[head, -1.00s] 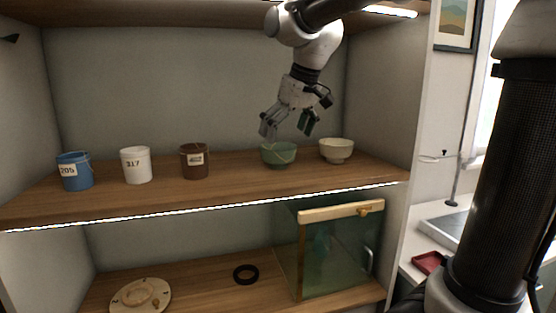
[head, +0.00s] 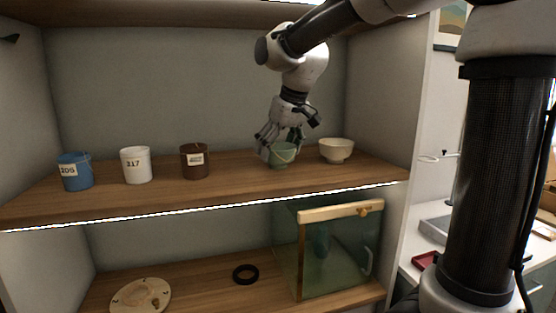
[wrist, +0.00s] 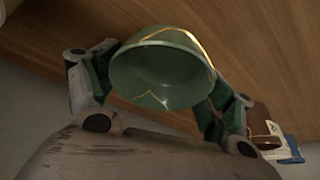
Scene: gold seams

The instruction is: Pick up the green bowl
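The green bowl (head: 281,160) stands upright on the upper shelf, right of the middle, with gold seams on it. My gripper (head: 281,146) has come down over it from above, with its fingers spread wide and one on either side of the bowl. In the wrist view the bowl (wrist: 162,72) lies between the two finger pads (wrist: 160,95). The pads are very close to its sides; whether they touch cannot be made out. The fingers hide part of the rim in the head view.
A cream bowl (head: 336,150) stands close on the right. A brown cup (head: 195,161), a white cup (head: 136,165) and a blue cup (head: 75,171) stand to the left. The lower shelf holds a glass box (head: 335,255), a black ring (head: 245,274) and a round plate (head: 140,297).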

